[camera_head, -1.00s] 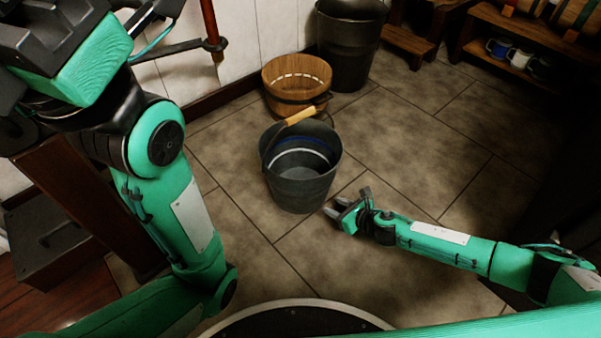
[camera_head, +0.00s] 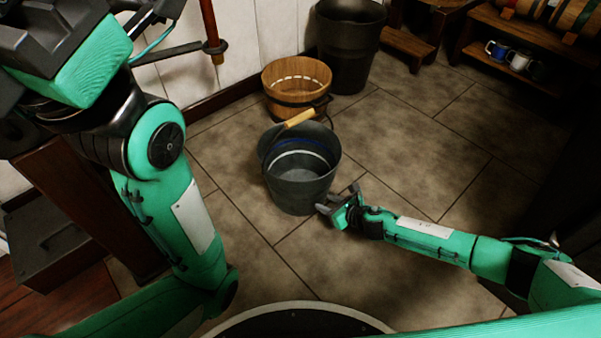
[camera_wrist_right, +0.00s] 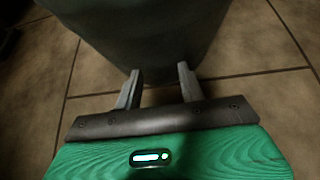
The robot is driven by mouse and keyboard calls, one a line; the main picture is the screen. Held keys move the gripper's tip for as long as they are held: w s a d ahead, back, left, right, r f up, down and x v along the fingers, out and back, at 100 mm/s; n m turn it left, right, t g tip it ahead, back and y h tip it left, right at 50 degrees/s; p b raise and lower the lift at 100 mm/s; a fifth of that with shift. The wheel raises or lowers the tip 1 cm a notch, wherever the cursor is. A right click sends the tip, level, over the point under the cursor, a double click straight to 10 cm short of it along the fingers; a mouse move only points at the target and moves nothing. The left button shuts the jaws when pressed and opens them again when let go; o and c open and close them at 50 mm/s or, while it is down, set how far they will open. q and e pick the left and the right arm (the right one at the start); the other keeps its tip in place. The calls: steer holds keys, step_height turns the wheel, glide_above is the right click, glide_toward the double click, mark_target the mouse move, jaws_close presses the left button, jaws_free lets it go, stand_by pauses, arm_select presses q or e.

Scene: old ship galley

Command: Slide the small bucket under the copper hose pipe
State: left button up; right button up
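The small bucket (camera_head: 297,190) is dark grey metal with a wooden grip on its handle. It stands upright on the floor in the middle of the head view. The copper hose pipe (camera_head: 210,25) hangs upright by the white wall, up and left of the bucket, with its lower end above the floor. My right gripper (camera_head: 338,198) is open and low at the bucket's lower right side. In the right wrist view the bucket's wall (camera_wrist_right: 145,30) fills the top, just beyond the open fingers (camera_wrist_right: 158,70); I cannot tell if they touch. My left gripper is not in view.
A wooden tub (camera_head: 297,75) stands behind the bucket, close to it. A tall black bin (camera_head: 348,50) is behind that. A low wooden step (camera_head: 408,45) and a shelf with mugs (camera_head: 515,60) are at the upper right.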

mark_target(321, 196)
steer(key=shift+w+a+r, duration=0.2)
steer(key=shift+w+a, duration=1.2)
steer(key=shift+w, duration=0.15)
steer(key=shift+w+a, duration=0.95)
steer(key=shift+w, duration=0.25)
steer(key=shift+w+a, duration=0.65)
steer(key=shift+w, duration=0.2)
steer(key=shift+w+a+b, duration=0.45)
steer(key=shift+w+a, duration=0.6)
steer(key=shift+w, duration=0.3)
steer(key=shift+w+a+b, duration=0.4)
steer(key=shift+w+a, duration=0.65)
steer(key=shift+w, duration=0.3)
